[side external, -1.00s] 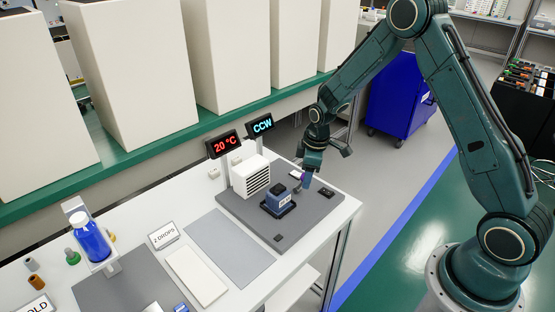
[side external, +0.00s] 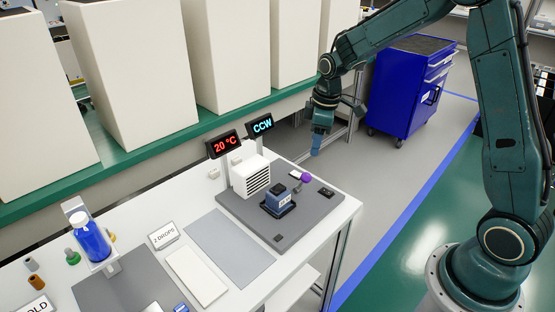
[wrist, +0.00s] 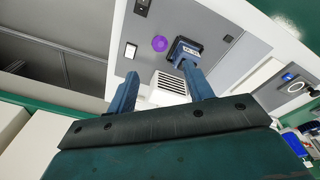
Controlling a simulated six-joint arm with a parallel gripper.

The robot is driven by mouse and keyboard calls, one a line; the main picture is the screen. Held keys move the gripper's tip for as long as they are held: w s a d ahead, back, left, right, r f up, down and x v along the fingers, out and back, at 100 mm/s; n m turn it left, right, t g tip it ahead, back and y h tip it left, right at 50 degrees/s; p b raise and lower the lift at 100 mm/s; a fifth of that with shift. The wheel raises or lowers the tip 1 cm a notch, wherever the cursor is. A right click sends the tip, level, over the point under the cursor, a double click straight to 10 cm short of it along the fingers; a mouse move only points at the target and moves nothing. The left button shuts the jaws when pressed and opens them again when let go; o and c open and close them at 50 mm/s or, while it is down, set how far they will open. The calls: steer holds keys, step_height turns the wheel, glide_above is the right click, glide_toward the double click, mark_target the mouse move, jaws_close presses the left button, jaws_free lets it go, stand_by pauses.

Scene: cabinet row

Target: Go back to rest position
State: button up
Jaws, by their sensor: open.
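My gripper (side external: 318,143) is raised above the back right end of the white table, clear of everything on it. In the wrist view its two blue fingers (wrist: 160,92) are spread apart with nothing between them. Below it, a purple knob (side external: 306,177) stands on the grey plate beside a small blue device (side external: 280,202). The knob also shows in the wrist view (wrist: 159,43), apart from the fingers, and so does the blue device (wrist: 186,50).
A white vented box (side external: 250,176) and two displays, "20 °C" (side external: 222,144) and "CCW" (side external: 262,125), stand behind the device. A blue bottle (side external: 90,240) stands at left. Large cream cabinets (side external: 232,55) line the back. A blue cart (side external: 408,90) stands on the floor at right.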

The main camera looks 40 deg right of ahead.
steer(key=shift+s+r, duration=0.1)
steer(key=shift+r, duration=0.5)
steer(key=s+a+r+m+t, duration=0.25)
steer(key=s+a+r, duration=0.25)
steer(key=s+r, duration=0.55)
steer(key=s+a+r+m, duration=0.1)
steer(key=s+m, duration=0.1)
steer(key=s, duration=0.6)
steer(key=s+a+r+m+t, duration=0.1)
steer(key=s+r+m, duration=0.1)
steer(key=s, duration=0.6)
steer(key=shift+a+r, duration=0.3)
steer(key=shift+a, duration=0.1)
